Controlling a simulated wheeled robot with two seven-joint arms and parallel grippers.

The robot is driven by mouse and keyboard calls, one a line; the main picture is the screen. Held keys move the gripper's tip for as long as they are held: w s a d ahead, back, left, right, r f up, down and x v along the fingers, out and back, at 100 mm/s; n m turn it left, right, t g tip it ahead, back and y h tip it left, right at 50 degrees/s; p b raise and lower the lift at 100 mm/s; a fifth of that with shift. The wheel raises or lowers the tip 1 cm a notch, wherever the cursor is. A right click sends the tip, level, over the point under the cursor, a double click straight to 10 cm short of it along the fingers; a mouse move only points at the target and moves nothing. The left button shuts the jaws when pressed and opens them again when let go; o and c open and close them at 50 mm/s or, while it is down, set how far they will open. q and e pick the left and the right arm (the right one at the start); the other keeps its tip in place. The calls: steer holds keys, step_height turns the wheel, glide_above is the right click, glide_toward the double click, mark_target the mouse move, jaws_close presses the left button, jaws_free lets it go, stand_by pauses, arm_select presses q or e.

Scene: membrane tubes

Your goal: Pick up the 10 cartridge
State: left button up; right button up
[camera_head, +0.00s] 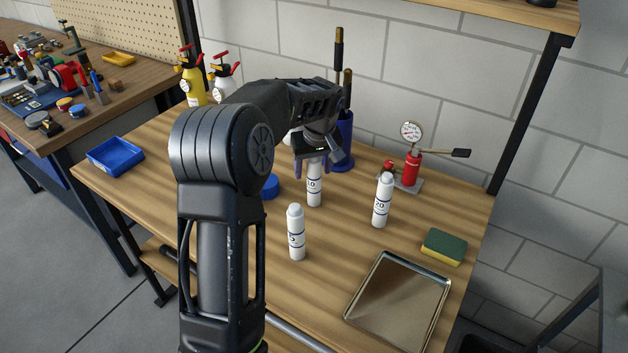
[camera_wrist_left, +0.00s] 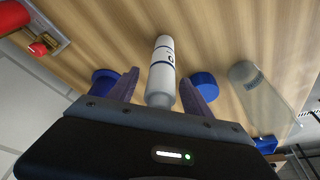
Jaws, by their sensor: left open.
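The 10 cartridge (camera_head: 314,188) is a white upright tube with a dark label, standing near the middle of the wooden table. My left gripper (camera_head: 318,163) is open around its top, with one finger on each side. In the left wrist view the cartridge (camera_wrist_left: 161,72) shows between the two open fingers (camera_wrist_left: 160,92); I cannot tell whether they touch it. A second white cartridge (camera_head: 296,232) stands in front of it, and the 20 cartridge (camera_head: 382,200) stands to the right. My right gripper is not in view.
A blue round cap (camera_head: 270,186) lies left of the 10 cartridge. A blue holder (camera_head: 343,142) with tools stands behind it. A red gauge device (camera_head: 411,168), a sponge (camera_head: 444,246) and a metal tray (camera_head: 398,300) are to the right. A blue bin (camera_head: 115,156) sits at the left.

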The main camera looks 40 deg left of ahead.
arm_select(q)
steer(key=shift+c, duration=0.4)
jaws_close()
stand_by(0.4)
